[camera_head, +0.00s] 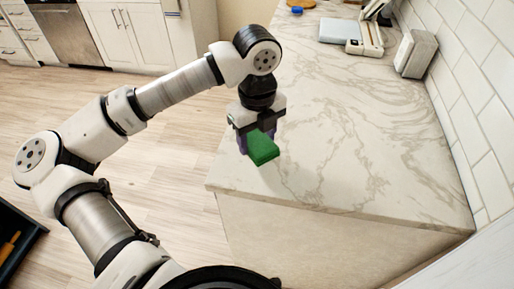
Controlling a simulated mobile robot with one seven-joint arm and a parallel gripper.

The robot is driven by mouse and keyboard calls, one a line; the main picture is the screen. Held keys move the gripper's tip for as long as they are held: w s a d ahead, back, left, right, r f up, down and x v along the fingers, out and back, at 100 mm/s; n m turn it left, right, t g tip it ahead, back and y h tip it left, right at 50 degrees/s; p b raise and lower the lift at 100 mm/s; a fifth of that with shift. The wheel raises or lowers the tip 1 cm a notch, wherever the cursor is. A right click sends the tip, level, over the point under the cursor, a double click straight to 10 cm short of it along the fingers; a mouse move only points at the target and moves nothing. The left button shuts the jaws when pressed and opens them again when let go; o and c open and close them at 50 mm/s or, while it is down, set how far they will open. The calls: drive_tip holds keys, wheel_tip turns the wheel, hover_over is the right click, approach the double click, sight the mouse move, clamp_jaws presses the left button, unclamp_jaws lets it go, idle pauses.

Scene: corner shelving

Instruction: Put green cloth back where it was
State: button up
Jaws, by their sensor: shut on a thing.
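The green cloth (263,149) looks like a small folded green block. My gripper (257,137) is shut on it, with purple fingertips showing beside it. The gripper points down over the near left part of the marble counter (340,130), close to its left edge. The cloth's far end is hidden by the gripper. I cannot tell whether the cloth touches the counter top or hangs just above it.
A white appliance (367,38), a grey flat item (340,30) and a white box (415,53) stand at the far right. A blue item (296,9) lies at the back. The counter's middle is clear. A dark drawer (14,236) shows lower left.

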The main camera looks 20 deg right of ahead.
sight(257, 153)
drive_tip(key=shift+f+p, duration=0.45)
drive_tip(key=shift+f, duration=2.25)
drive_tip(key=shift+f, duration=0.15)
drive_tip(key=o, duration=1)
drive_tip(key=shift+c, duration=0.2)
